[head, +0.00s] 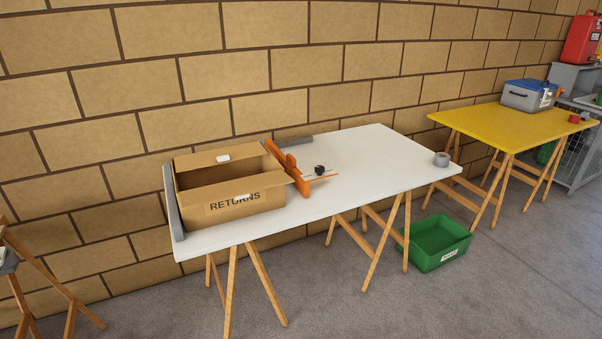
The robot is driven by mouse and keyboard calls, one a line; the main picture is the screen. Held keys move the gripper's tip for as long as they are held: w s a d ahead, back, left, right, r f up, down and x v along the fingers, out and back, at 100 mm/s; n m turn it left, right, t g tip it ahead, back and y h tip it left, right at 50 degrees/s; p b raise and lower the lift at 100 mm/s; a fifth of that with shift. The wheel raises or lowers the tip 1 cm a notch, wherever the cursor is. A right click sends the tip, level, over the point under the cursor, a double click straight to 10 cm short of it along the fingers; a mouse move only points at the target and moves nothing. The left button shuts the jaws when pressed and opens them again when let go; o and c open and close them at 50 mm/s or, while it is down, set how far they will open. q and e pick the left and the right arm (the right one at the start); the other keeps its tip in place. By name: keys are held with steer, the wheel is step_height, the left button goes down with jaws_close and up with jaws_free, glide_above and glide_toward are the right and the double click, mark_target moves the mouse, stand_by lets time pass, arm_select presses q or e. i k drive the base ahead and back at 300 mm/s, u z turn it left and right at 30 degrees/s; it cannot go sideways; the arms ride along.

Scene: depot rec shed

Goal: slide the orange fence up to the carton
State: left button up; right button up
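The orange fence (302,184) stands upright on the white table (380,165), just right of the carton. A black knob (319,169) and a thin orange strip are at its right side. The open cardboard carton (223,205), marked RETURNS, sits at the table's left end with its flaps spread. Its right flap reaches towards the fence and hides part of the space between them, so I cannot tell whether they touch. Neither of my grippers is in the head view.
A grey upright plate (173,205) stands at the carton's left. A grey bar (294,140) lies at the back edge. A green bin (437,243) and yellow table (505,128) are further right.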

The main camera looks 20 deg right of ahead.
mark_target(302, 183)
steer(key=u, duration=0.7)
steer(key=i, duration=0.5)
steer(key=u, duration=0.6)
steer(key=i, duration=0.9)
steer(key=z, duration=0.25)
